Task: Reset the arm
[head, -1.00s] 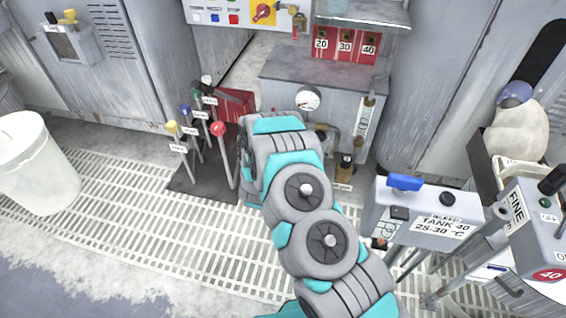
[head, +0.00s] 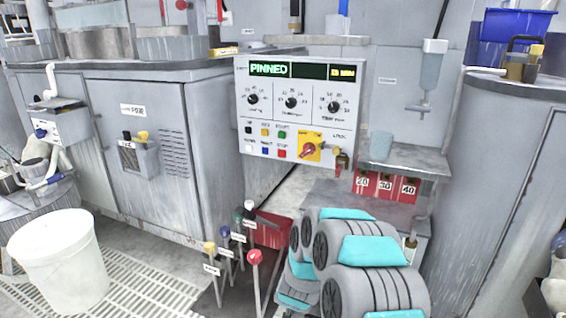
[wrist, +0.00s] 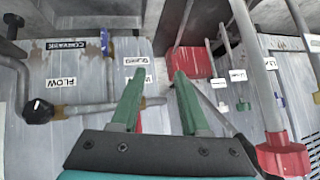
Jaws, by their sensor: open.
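My arm (head: 365,265) shows in the head view at the bottom, right of centre, as grey rounded joints with teal covers. It is bunched up in front of the low grey cabinet. My gripper (wrist: 158,88) is hidden in the head view. In the wrist view its two green fingers stand apart with nothing held between them. Beyond the fingers are a grey panel with upside-down labels, a pipe (wrist: 90,107) with a black knob, and a red part (wrist: 194,62). A lever with a red knob (wrist: 282,156) is at the right.
Several levers with coloured knobs (head: 254,257) stand close left of my arm. A control panel (head: 296,110) reading "PINNED" hangs above. A white bucket (head: 58,262) stands on the grating at left. A shelf (head: 405,162) with a cup is above right of the arm.

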